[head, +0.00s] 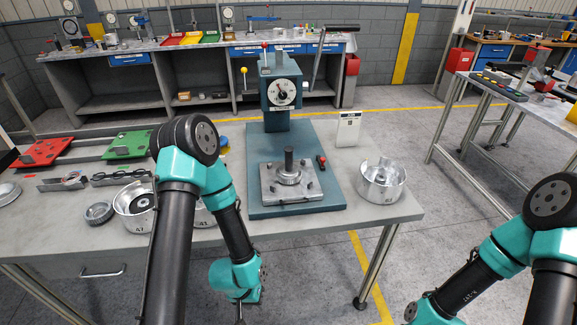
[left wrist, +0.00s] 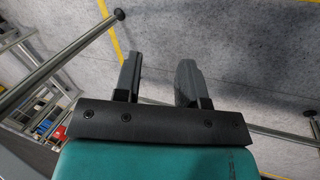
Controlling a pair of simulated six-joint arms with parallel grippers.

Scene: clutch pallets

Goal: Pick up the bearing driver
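I cannot tell for certain which thing is the bearing driver. A dark upright cylinder (head: 289,160) stands in the middle of the grey metal fixture (head: 308,188) on the press base. A small red and black piece (head: 321,162) lies beside the fixture, to its right. My left gripper (head: 240,314) hangs low in front of the table's front edge, apart from both. In the left wrist view the two fingers of my left gripper (left wrist: 160,75) are apart, with only floor between them. My right arm shows at lower right, but its gripper is out of frame.
The blue-green press (head: 282,90) stands on the table (head: 393,212). A silver housing (head: 381,182) is right of it. Left are numbered housings (head: 134,205), a ring (head: 99,212), and red (head: 42,152) and green (head: 126,145) pallets. A side bench (head: 490,92) stands at right.

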